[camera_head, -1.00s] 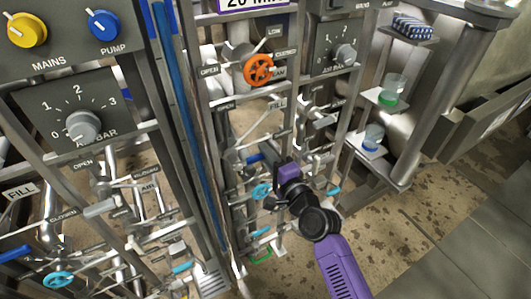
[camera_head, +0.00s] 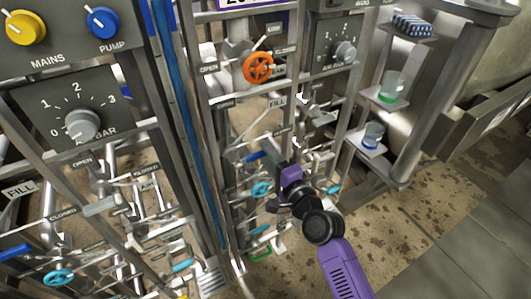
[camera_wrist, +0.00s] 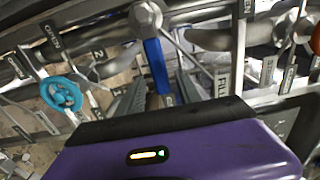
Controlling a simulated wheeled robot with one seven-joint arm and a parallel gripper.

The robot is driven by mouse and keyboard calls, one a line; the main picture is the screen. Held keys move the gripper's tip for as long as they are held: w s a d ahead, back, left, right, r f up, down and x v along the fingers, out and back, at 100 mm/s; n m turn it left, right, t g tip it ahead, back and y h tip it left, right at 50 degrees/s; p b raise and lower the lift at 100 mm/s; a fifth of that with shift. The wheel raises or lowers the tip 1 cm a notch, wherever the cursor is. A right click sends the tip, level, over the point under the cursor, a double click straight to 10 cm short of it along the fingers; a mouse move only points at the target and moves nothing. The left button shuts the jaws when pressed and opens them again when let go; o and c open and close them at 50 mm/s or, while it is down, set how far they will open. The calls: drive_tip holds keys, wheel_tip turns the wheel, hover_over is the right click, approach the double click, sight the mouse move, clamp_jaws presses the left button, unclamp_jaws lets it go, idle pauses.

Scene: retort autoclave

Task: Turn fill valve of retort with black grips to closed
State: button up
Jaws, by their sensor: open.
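A blue lever handle (camera_wrist: 157,65) hangs from a round metal pivot in the wrist view, with a FILL label (camera_wrist: 222,80) to its right and an OPEN label (camera_wrist: 47,40) to its left. My gripper (camera_wrist: 157,90) is open, its grey fingers on either side of the lever's lower end; I cannot tell whether they touch it. In the head view my gripper (camera_head: 268,152) is at the middle panel, below its FILL label (camera_head: 277,102), and the lever's end (camera_head: 255,156) shows beside it. I see no black grips that I can make out.
An orange handwheel (camera_head: 258,67) sits above, and a light-blue handwheel (camera_head: 261,189) is close below my gripper. Pipes and frame bars crowd the area. The left panel has its own blue lever (camera_head: 14,253) and FILL label (camera_head: 19,189). Shelves with cups (camera_head: 373,135) stand at right; floor is clear beyond.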

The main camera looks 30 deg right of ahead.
drive_tip(key=s, duration=0.6)
drive_tip(key=shift+s+b, duration=0.25)
drive_tip(key=shift+b, duration=0.05)
drive_tip(key=s+a+n+g, duration=0.1)
drive_tip(key=s+a+n, duration=0.2)
drive_tip(key=s+n, duration=0.6)
drive_tip(key=s+a+n+g, duration=0.2)
drive_tip(key=s+n, duration=0.7)
drive_tip(key=s, duration=1.8)
drive_tip(key=shift+s+a+r, duration=0.25)
drive_tip(key=shift+a+r, duration=0.2)
drive_tip(key=shift+a, duration=0.6)
